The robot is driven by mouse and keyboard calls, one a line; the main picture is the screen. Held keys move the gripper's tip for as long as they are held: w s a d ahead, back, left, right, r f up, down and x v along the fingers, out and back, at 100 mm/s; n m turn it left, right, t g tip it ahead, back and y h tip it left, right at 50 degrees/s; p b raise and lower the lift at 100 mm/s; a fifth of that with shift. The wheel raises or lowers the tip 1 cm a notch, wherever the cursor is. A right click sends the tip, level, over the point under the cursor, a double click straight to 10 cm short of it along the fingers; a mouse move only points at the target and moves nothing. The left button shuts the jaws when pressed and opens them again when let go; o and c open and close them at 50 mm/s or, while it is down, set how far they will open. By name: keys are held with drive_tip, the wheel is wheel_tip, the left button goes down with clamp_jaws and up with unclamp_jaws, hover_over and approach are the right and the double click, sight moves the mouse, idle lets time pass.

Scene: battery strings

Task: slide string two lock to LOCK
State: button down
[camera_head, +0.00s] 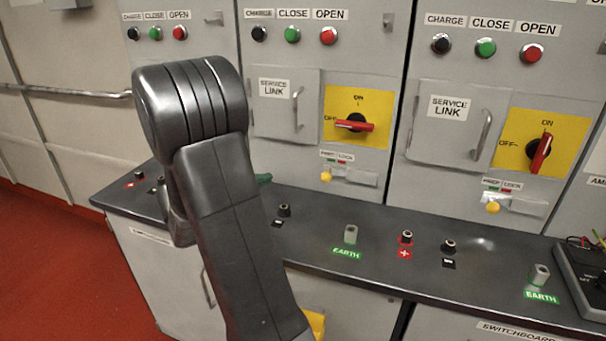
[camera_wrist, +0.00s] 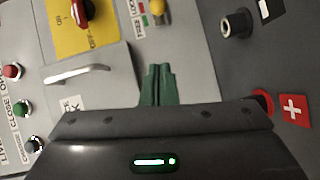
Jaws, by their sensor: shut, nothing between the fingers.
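The middle panel has a small lock slider with a yellow knob (camera_head: 326,176) below its yellow switch plate (camera_head: 355,105). The knob sits at the left end of its slot, below the green mark of a small green and red label. The same knob shows at the top edge of the wrist view (camera_wrist: 157,6). My gripper (camera_head: 263,178) is mostly hidden behind my arm in the head view; a green fingertip shows left of the knob, apart from it. In the wrist view its green fingers (camera_wrist: 157,85) are together and empty, in front of the panel's lower part.
The red switch handle (camera_head: 354,125) on the middle panel points to OFF. A service link door (camera_head: 286,110) with a protruding handle is to its left. Below, the dark counter carries terminals, including a black one (camera_head: 284,210) and an EARTH post (camera_head: 350,234). A similar panel stands right.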

sight(327, 175)
drive_tip(key=x, duration=0.4)
drive_tip(key=s+d+p+x, duration=0.1)
drive_tip(key=x, duration=0.3)
drive_tip(key=s+p+x, duration=0.1)
drive_tip(key=x, duration=0.3)
drive_tip(key=shift+w+d+f, duration=0.15)
drive_tip(key=shift+d, duration=0.2)
drive_tip(key=shift+d+f, duration=0.15)
drive_tip(key=shift+d, duration=0.3)
